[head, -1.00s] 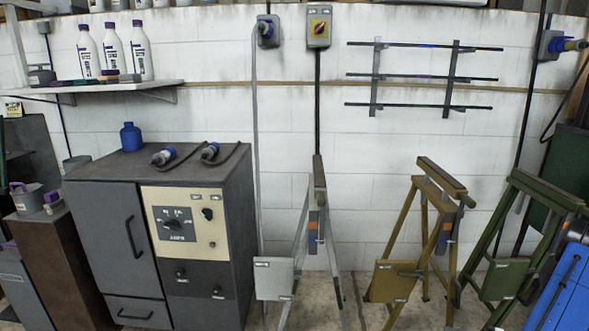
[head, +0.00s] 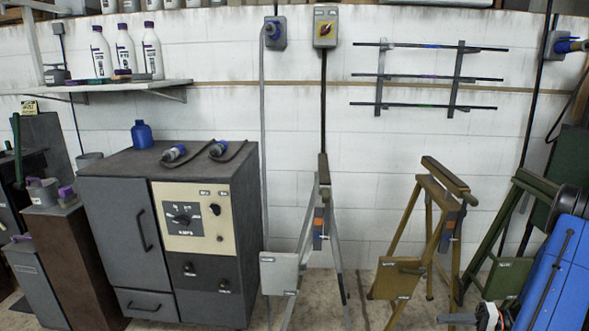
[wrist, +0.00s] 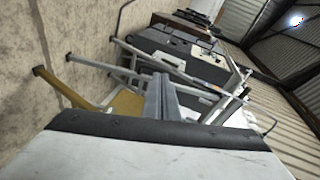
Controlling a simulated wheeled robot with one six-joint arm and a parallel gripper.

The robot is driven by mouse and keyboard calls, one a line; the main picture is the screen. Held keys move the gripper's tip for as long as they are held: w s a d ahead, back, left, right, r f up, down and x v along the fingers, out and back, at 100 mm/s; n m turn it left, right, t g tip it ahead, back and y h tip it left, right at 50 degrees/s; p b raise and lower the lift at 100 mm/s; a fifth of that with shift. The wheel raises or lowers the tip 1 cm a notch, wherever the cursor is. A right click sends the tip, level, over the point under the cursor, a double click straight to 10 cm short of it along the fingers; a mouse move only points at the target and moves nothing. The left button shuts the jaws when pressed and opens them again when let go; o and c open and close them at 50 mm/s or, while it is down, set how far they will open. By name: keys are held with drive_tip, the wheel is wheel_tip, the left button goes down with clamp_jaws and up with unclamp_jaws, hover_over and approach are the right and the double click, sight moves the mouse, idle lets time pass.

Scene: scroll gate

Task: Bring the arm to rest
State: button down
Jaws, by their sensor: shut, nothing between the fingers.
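My gripper (wrist: 162,92) shows in the wrist view as two narrow grey fingers side by side, shut with nothing between them. They reach out past the dark edge of my pale wrist housing. Beyond them are trestle legs and the grey cabinet (wrist: 180,48), seen tilted; contact with any of these does not show. In the head view my blue arm link and its black joint stand at the lower right edge, in front of the green trestle (head: 508,277). A small part with white and orange at the bottom edge there looks like part of my arm. The fingers are not clear in that view.
A grey trestle (head: 324,190) and a tan trestle (head: 444,176) stand right of the grey cabinet (head: 115,220). A shelf (head: 130,86) with white bottles and a rack of rods (head: 430,75) are on the wall. Some bare floor shows between the trestles.

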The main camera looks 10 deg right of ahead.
drive_tip(key=s+a+r+n+g+h, duration=0.1)
drive_tip(key=s+a+r+g+h, duration=0.2)
drive_tip(key=a+r, duration=0.75)
drive_tip(key=s+a+r+n+g+h, duration=0.1)
drive_tip(key=a+r+n+g+h, duration=0.2)
drive_tip(key=a+r, duration=0.75)
drive_tip(key=s+a+r+t+h, duration=0.2)
drive_tip(key=s+a+r+h, duration=0.2)
drive_tip(key=s, duration=0.4)
drive_tip(key=s+a+r+m+t+h, duration=0.1)
drive_tip(key=s+a+r+t+h, duration=0.1)
drive_tip(key=s+a+r+h, duration=0.2)
drive_tip(key=s+a+r, duration=0.2)
drive_tip(key=s+a, duration=0.2)
drive_tip(key=s, duration=0.1)
drive_tip(key=shift+r, duration=0.35)
